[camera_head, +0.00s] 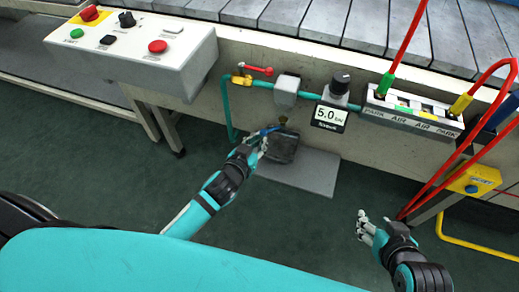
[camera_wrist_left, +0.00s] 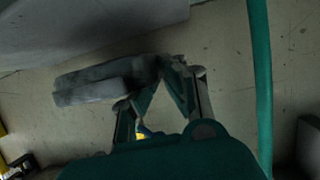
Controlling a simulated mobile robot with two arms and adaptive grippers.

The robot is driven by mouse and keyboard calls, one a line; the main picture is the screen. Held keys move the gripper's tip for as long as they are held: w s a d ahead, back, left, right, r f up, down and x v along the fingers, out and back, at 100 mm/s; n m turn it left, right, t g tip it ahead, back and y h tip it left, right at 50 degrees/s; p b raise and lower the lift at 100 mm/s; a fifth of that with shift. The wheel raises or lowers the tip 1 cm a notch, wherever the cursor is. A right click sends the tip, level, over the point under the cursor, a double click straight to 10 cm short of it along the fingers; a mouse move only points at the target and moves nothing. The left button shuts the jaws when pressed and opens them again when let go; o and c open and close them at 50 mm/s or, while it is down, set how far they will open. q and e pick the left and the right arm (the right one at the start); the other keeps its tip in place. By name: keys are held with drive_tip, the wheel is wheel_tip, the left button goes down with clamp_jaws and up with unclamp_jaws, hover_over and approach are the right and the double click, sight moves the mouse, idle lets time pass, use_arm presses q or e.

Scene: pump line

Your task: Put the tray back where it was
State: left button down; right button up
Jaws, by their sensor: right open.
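The tray (camera_head: 284,150) is a small dark grey tray below the filter bowl of the air line, over a light grey plate. My left gripper (camera_head: 263,140) is at the tray's left edge. In the left wrist view the tray (camera_wrist_left: 95,82) reaches left from my fingertips (camera_wrist_left: 174,66), which close together on its near end. The exact grip on the rim is dark and partly hidden. I cannot tell whether the tray touches the plate. My right gripper (camera_head: 370,228) is open and empty, over the floor at the lower right.
The grey plate (camera_head: 315,178) lies at the foot of the machine wall. Above run a teal pipe (camera_head: 228,105), a red valve lever (camera_head: 256,69), a grey filter housing (camera_head: 287,90) and a gauge reading 5.0 (camera_head: 330,116). Red hoses (camera_head: 440,178) hang at the right. The green floor (camera_head: 290,215) between my arms is clear.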

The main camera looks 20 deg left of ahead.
use_arm(q)
wheel_tip(320, 180, down, 3)
drive_tip(key=shift+f+b, duration=0.2)
drive_tip(key=shift+b, duration=0.7)
use_arm(e)
drive_tip(key=w+a+r+t+y, duration=0.1)
drive_tip(key=w+a+r+t, duration=0.1)
drive_tip(key=w+r+t, duration=0.3)
drive_tip(key=shift+w+a+r, duration=0.3)
drive_tip(key=shift+w+r, duration=0.3)
drive_tip(key=shift+r, duration=0.05)
use_arm(q)
drive_tip(key=shift+f, duration=0.1)
drive_tip(key=c, duration=1.9)
unclamp_jaws()
drive_tip(key=shift+c, duration=0.2)
drive_tip(key=o, duration=0.5)
drive_tip(key=shift+c, duration=0.2)
use_arm(e)
drive_tip(key=shift+r+y, duration=0.1)
drive_tip(key=shift+y, duration=0.2)
